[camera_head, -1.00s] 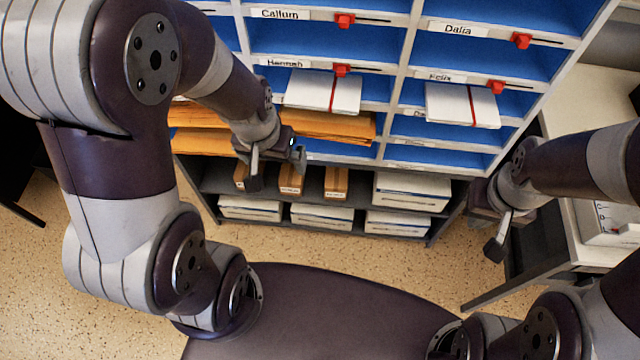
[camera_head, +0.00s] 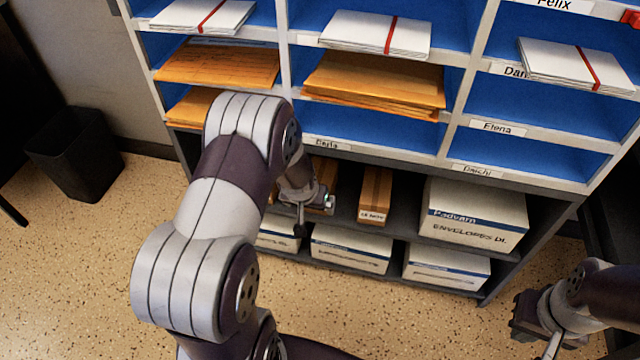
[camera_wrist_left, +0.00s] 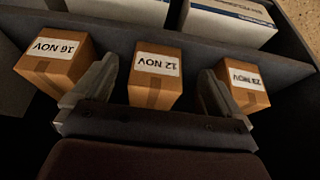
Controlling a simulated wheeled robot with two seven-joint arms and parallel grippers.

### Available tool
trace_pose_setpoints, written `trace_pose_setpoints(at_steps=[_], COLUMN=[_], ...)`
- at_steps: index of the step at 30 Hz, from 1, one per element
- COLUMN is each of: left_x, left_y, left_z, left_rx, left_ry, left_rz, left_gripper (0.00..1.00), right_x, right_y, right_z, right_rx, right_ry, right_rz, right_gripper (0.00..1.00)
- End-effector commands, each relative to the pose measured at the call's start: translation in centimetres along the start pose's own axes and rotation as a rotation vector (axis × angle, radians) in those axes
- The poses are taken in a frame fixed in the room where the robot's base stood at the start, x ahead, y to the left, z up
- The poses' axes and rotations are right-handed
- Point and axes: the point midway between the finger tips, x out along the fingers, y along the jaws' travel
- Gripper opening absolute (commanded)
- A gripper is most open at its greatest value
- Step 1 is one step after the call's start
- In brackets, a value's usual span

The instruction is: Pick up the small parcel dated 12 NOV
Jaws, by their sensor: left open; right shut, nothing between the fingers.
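The small parcel dated 12 NOV (camera_wrist_left: 157,66) is a brown taped box with a white label. It stands in the middle of the row in the left wrist view, its label upside down there. My left gripper (camera_wrist_left: 158,80) is open, with one finger towards each side of this parcel; contact cannot be told. In the head view the left gripper (camera_head: 315,212) is at the dark lower shelf and partly covers the parcel (camera_head: 324,170). My right gripper (camera_head: 549,340) is shut and empty at the lower right, away from the shelf.
The parcel dated 16 NOV (camera_wrist_left: 58,58) and another parcel (camera_wrist_left: 245,85) with a hard-to-read date flank the middle one closely. A white envelope box (camera_head: 474,215) stands on the same shelf to the right. Blue pigeonholes with orange envelopes (camera_head: 375,85) overhang above. A black bin (camera_head: 75,152) is left.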

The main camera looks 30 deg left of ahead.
Motion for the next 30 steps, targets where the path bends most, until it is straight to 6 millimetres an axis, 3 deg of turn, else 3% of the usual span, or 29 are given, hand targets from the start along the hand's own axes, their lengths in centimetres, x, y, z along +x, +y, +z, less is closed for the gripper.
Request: trace_pose_setpoints(at_steps=[4, 9, 18, 26, 30], left_x=[1.1, 1.7, 6.6, 6.7, 6.7], left_y=[0.0, 0.0, 0.0, 0.0, 0.0], left_z=[-2.5, -3.7, -3.7, -3.9, -3.9], left_rx=[0.0, 0.0, 0.0, 0.0, 0.0], left_ry=[0.0, -0.001, -0.001, 0.0, 0.0], left_rz=[0.001, 0.0, 0.0, 0.0, 0.0], left_gripper=[1.0, 1.0, 1.0, 1.0, 0.58], right_x=[-0.5, -0.5, 2.4, 2.2, 2.2], right_y=[0.0, 0.0, 0.0, 0.0, 0.0], right_z=[-0.1, -0.1, 0.3, 0.3, 0.3], right_rx=[0.0, 0.0, 0.0, 0.0, 0.0], right_ry=[0.0, 0.0, -0.001, 0.0, 0.0], right_rz=[0.0, 0.0, 0.0, 0.0, 0.0], right_gripper=[0.0, 0.0, 0.0, 0.0, 0.0])
